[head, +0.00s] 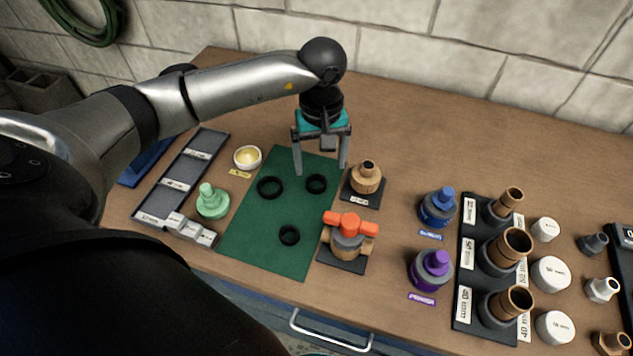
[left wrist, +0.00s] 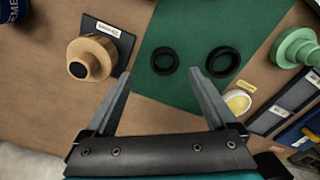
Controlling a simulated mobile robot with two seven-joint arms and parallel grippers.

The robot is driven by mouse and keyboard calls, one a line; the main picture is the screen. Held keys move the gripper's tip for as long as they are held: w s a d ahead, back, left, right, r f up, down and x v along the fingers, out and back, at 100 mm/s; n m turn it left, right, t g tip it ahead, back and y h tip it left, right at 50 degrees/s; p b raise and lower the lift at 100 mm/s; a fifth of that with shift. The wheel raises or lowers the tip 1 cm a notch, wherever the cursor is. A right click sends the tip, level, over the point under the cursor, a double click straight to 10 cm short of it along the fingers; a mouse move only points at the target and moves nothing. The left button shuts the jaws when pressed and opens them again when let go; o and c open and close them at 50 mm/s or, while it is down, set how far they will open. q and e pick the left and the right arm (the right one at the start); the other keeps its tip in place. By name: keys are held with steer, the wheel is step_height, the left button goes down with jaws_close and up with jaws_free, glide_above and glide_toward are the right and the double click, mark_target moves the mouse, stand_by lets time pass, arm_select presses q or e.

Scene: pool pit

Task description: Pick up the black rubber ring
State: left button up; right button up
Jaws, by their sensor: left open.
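Three black rubber rings lie flat on the green mat (head: 262,231). One ring (head: 270,187) is at the upper left of the mat, one (head: 316,183) at the upper right, and one (head: 289,235) lower down. My left gripper (head: 321,170) is open and empty, above the far edge of the mat, close to the upper right ring. In the left wrist view, two rings (left wrist: 164,61) (left wrist: 223,62) show beyond the open fingertips of the gripper (left wrist: 159,72). The lower ring is not in that view. My right gripper is not in view.
A wooden fitting (head: 367,178) on a black plate stands right of the mat, near the left gripper. An orange-handled valve (head: 348,236) stands below it. A green fitting (head: 212,201) and a yellow-filled bowl (head: 247,157) stand left of the mat. The table's back right is clear.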

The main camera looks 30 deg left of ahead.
mark_target(316, 186)
arm_select(q)
steer(key=f, duration=0.5)
steer(key=shift+s+a+f, duration=0.15)
steer(key=shift+s+a, duration=0.05)
steer(key=shift+a, duration=0.15)
steer(key=c, duration=1.4)
step_height(316, 186, up, 20)
steer(key=p, duration=0.1)
